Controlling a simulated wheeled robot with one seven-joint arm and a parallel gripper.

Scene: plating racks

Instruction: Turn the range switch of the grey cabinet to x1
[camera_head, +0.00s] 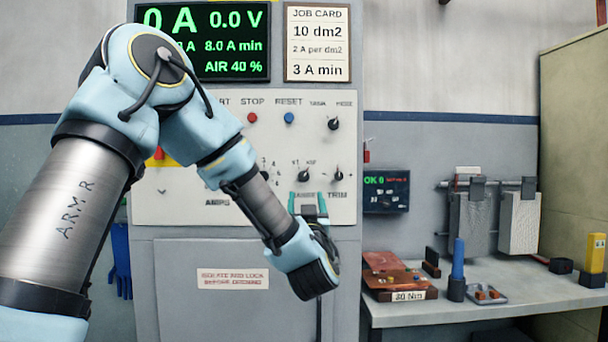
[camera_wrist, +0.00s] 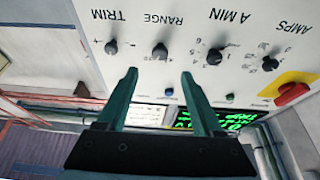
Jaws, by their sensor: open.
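The grey cabinet (camera_head: 175,265) has a pale control panel on its upper front. The range switch (camera_wrist: 160,50) is a small dark knob above the printed word RANGE, which appears upside down in the wrist view. I cannot tell which mark its pointer is at. In the head view its x1 mark is just above my gripper. My gripper (camera_wrist: 159,74) is open and empty, with its two teal fingers to either side of the switch's line and apart from it. In the head view my gripper (camera_head: 308,197) is in front of the panel's lower right.
The TRIM knob (camera_wrist: 111,47) and A MIN knob (camera_wrist: 214,56) flank the range switch. A red emergency knob on yellow (camera_wrist: 292,92) is farther right. A display (camera_head: 230,42) and job card (camera_head: 317,42) hang above. A bench (camera_head: 430,313) with tools stands right of the cabinet.

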